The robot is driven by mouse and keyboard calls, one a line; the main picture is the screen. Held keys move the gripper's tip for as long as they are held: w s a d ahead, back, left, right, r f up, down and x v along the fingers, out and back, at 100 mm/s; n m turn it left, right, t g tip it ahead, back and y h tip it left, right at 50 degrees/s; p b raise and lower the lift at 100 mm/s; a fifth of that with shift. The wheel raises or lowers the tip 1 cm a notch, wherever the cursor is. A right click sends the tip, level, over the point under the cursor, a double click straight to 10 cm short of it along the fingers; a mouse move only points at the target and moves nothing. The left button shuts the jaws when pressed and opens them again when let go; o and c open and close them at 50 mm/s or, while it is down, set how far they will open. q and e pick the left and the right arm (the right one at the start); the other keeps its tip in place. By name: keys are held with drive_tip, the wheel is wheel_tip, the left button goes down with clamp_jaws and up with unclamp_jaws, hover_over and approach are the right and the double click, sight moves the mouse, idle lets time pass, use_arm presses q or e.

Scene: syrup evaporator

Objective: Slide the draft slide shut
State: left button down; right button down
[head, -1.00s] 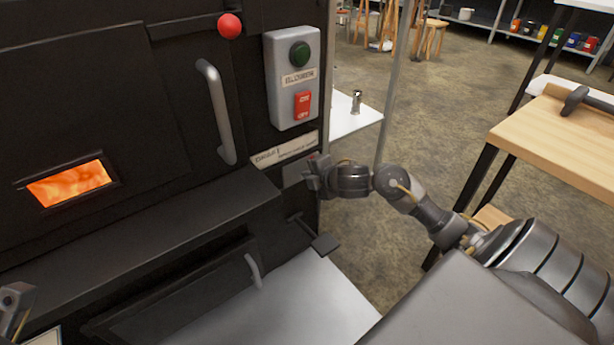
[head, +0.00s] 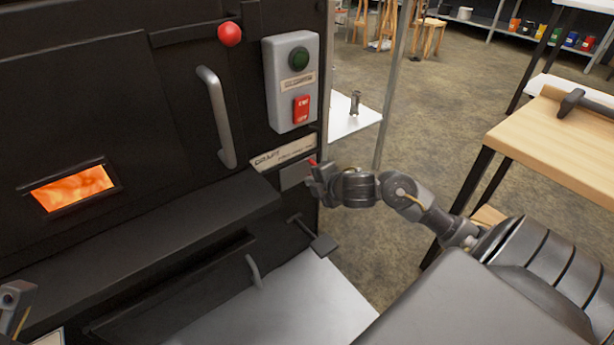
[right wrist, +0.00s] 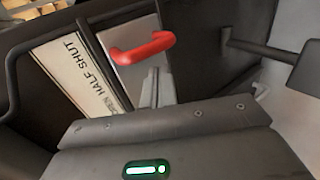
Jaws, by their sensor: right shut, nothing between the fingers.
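In the right wrist view the red handle (right wrist: 143,48) stands out from the grey plate (right wrist: 135,78), beside a label strip (right wrist: 80,75) reading SHUT, HALF and OPEN. My right gripper (right wrist: 155,88) is shut and empty, close beside the handle; I cannot tell whether they touch. My left gripper (head: 14,300) is partly in view at bottom left; its jaw state is unclear.
A blower switch box (head: 292,82) is above the label. A dark pedal-like lever (head: 322,244) sticks out below the slide. A black ledge (head: 150,235) runs along the firebox left of it. A wooden table (head: 560,135) stands right; open floor lies between.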

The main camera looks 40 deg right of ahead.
drive_tip(key=s+r+p, duration=0.1)
drive_tip(key=s, duration=0.5)
drive_tip(key=shift+s+r, duration=0.2)
drive_tip(key=shift+a, duration=0.1)
